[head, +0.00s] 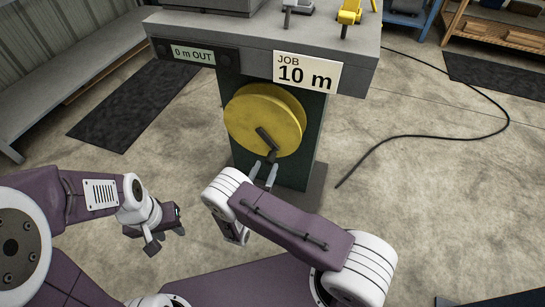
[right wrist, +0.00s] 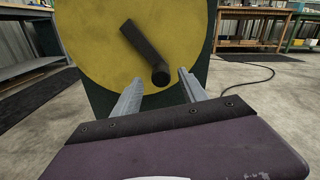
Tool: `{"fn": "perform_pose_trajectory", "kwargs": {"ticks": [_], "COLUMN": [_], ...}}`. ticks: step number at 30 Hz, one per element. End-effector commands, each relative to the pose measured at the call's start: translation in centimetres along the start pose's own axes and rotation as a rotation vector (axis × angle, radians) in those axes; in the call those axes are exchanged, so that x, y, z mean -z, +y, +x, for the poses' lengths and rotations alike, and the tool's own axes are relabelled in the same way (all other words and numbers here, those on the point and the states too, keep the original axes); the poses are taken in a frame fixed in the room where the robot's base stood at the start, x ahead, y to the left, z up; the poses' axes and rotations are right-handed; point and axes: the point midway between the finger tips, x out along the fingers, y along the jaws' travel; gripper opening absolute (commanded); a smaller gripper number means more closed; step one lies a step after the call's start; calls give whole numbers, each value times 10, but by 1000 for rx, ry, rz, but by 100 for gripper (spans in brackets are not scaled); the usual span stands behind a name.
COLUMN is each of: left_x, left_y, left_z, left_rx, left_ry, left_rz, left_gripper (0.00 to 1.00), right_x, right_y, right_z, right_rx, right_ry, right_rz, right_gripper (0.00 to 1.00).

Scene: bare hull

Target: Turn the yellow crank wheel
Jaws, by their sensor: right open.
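The yellow crank wheel (head: 250,117) is mounted on the front of a dark green pedestal. It also fills the upper middle of the right wrist view (right wrist: 95,50). Its black crank arm (head: 266,138) slants down to the right and ends in a black handle (right wrist: 160,75). My right gripper (head: 263,174) is open just below the handle. In the right wrist view the handle end shows between its fingertips (right wrist: 160,78); I cannot tell whether they touch it. My left gripper (head: 165,240) hangs over the floor at lower left, away from the wheel; its jaw opening is unclear.
A sign reading JOB 10 m (head: 307,75) and a display reading 0 m OUT (head: 193,54) are on the bench front (head: 250,50). A black cable (head: 430,136) lies on the floor at right. A dark mat (head: 130,115) lies at left.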

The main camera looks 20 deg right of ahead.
Motion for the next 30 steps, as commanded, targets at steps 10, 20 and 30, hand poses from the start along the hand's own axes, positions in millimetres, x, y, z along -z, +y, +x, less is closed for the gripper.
{"fn": "perform_pose_trajectory", "kwargs": {"ticks": [10, 20, 30], "left_x": [-3, -3, -3], "left_y": [0, -1, -1], "left_z": [29, 29, 29], "left_rx": [0, 0, 0], "left_ry": [0, -1, 0], "left_rz": [0, 0, 0], "left_gripper": [36, 36, 36], "right_x": [4, 1, 1], "right_y": [-1, -1, -2], "right_z": [64, 72, 71], "right_rx": [5, 3, 5], "right_ry": [2, 2, 3], "right_rz": [1, 0, 0], "right_gripper": [50, 50, 0]}}
